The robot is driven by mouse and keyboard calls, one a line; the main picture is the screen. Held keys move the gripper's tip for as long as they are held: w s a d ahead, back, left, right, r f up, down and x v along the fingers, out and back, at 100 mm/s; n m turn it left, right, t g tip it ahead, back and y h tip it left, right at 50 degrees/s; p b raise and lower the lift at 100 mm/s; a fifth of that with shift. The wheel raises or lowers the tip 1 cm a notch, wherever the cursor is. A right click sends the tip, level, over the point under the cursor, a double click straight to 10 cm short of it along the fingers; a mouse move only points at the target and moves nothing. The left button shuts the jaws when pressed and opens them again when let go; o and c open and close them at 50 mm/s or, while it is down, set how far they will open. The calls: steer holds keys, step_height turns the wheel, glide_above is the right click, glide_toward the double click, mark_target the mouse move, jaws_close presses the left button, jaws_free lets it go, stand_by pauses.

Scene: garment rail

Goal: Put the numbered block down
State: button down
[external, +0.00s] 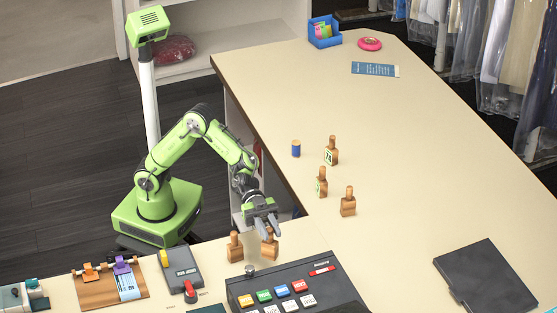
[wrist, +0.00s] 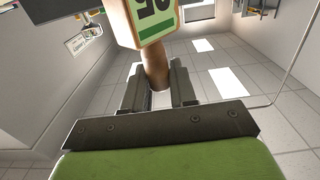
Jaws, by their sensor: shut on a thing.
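My gripper (external: 264,225) is over the near counter, pointing down. Its two fingers (wrist: 158,90) are closed around the round wooden handle of a numbered block (wrist: 152,22). The block has a white and green label whose digits appear upside down, perhaps 25. In the external view this block (external: 270,246) shows just below the fingers, partly hidden by them. I cannot tell whether its base touches the counter. A similar wooden block (external: 235,247) stands upright close to its left.
Three more handled blocks (external: 321,183) stand on the long table (external: 420,160), with a blue spool (external: 296,148) nearby. A control panel with coloured buttons (external: 295,290) lies just in front of the held block. A dark device (external: 183,270) is at left. The table's middle is clear.

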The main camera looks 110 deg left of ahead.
mark_target(270, 243)
step_height(270, 243, down, 6)
steer(key=shift+b, duration=0.7)
steer(key=shift+f, duration=0.1)
steer(key=c, duration=0.9)
jaws_free()
steer(key=shift+s+a, duration=0.15)
steer(key=shift+a, duration=0.2)
steer(key=b+v, duration=0.2)
steer(key=v, duration=0.9)
steer(key=shift+s, duration=0.15)
